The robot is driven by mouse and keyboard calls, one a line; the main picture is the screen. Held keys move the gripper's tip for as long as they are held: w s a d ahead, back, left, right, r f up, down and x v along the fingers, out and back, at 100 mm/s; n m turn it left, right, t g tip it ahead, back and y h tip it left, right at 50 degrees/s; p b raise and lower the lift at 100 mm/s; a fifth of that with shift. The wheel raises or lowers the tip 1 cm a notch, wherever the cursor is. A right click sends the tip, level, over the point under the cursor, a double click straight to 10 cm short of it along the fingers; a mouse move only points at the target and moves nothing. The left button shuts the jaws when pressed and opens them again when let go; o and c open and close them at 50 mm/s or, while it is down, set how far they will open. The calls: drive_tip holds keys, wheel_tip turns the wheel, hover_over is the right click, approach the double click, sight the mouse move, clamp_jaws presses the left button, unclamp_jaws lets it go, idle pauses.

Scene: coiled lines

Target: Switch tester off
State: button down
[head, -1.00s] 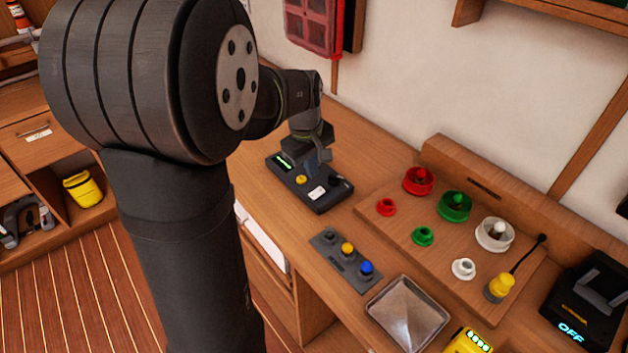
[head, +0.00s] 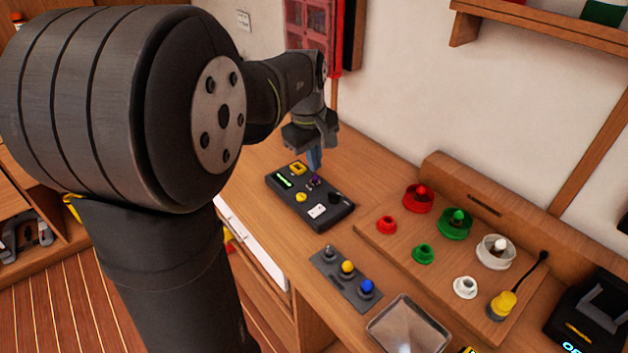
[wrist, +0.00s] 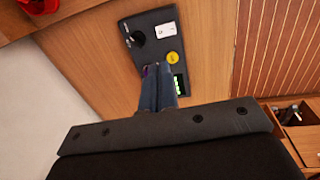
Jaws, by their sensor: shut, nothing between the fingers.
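The tester is a dark box (head: 328,216) on the wooden bench in the head view, with a lit green display (head: 284,181), a yellow button (head: 301,197), a white label, a dark knob and a small purple-topped part (head: 313,181). In the wrist view the tester (wrist: 150,52) shows its yellow button (wrist: 172,57) and part of the green display (wrist: 178,83). My gripper (head: 314,166) is shut and empty, pointing down over the tester's far edge. In the wrist view its fingers (wrist: 158,84) hide part of the panel. I cannot tell if they touch it.
A grey panel with a yellow and a blue button (head: 346,280) lies in front of the tester. A wooden board (head: 400,247) with red, green and white pieces stands to its right. A metal tray (head: 408,325) is near the front. Bare bench lies between.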

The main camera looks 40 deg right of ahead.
sight(320, 209)
drive_tip(key=shift+f, duration=0.1)
drive_tip(key=f, duration=0.4)
drive_tip(key=d+f, duration=0.1)
drive_tip(key=f, duration=0.8)
drive_tip(key=shift+d+f, duration=0.25)
drive_tip(key=shift+f, duration=0.1)
drive_tip(key=shift+d+f, duration=0.1)
drive_tip(key=shift+f, duration=0.1)
drive_tip(key=shift+a+r, duration=0.1)
drive_tip(key=shift+a, duration=0.75)
drive_tip(key=shift+r, duration=0.1)
